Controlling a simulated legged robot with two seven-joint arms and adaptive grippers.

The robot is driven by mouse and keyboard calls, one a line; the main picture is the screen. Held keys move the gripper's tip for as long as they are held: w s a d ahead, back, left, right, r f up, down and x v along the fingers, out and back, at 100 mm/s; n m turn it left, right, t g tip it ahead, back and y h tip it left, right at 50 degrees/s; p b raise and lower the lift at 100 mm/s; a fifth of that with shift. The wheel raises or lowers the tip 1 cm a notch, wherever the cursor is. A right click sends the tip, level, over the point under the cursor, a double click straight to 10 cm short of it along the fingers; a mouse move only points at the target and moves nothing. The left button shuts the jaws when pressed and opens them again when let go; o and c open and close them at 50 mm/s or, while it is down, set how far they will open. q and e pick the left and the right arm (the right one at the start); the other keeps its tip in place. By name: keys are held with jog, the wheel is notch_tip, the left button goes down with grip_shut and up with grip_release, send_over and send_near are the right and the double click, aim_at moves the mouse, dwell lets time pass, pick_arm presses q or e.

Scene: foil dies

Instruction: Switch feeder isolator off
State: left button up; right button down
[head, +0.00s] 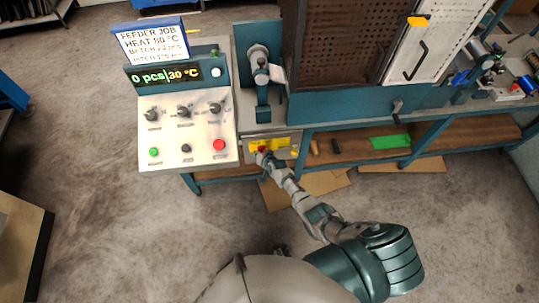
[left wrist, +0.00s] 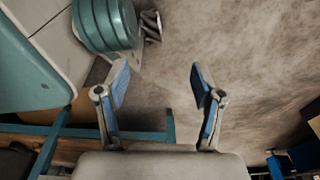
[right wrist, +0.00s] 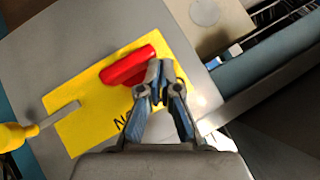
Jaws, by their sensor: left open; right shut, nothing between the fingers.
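The isolator is a red handle (right wrist: 127,66) on a yellow plate (right wrist: 88,101), fixed to a grey panel below the machine. In the head view the yellow plate (head: 283,142) is partly covered by my right gripper (head: 262,155). In the right wrist view my right gripper (right wrist: 160,82) is shut and empty, with its fingertips at the right end of the red handle. I cannot tell whether they touch it. The handle lies slanted, its right end higher. Lettering on the plate is mostly hidden. My left gripper (left wrist: 160,75) is open and empty above the floor.
A control console (head: 187,130) with knobs and green, black and red buttons stands left of the isolator. Its display (head: 165,75) reads 0 pcs, 30 °C. A yellow thing (right wrist: 14,135) sits at the plate's left. A wooden shelf (head: 350,148) runs right, below the machine.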

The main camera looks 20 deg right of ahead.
pick_arm(q)
jog(key=s+a+f+p, duration=0.1)
jog(key=s+p, duration=0.3)
jog(key=s, duration=0.5)
notch_tip(320, 180, up, 4)
jog(key=p, duration=0.4)
jog(key=shift+r+p, duration=0.25)
jog(key=shift+p, duration=0.1)
pick_arm(e)
jog(key=s+a+r, duration=0.2)
jog(key=s+r, duration=0.4)
jog(key=r, duration=0.5)
jog(key=shift+s, duration=0.4)
pick_arm(q)
jog(key=shift+a, duration=0.1)
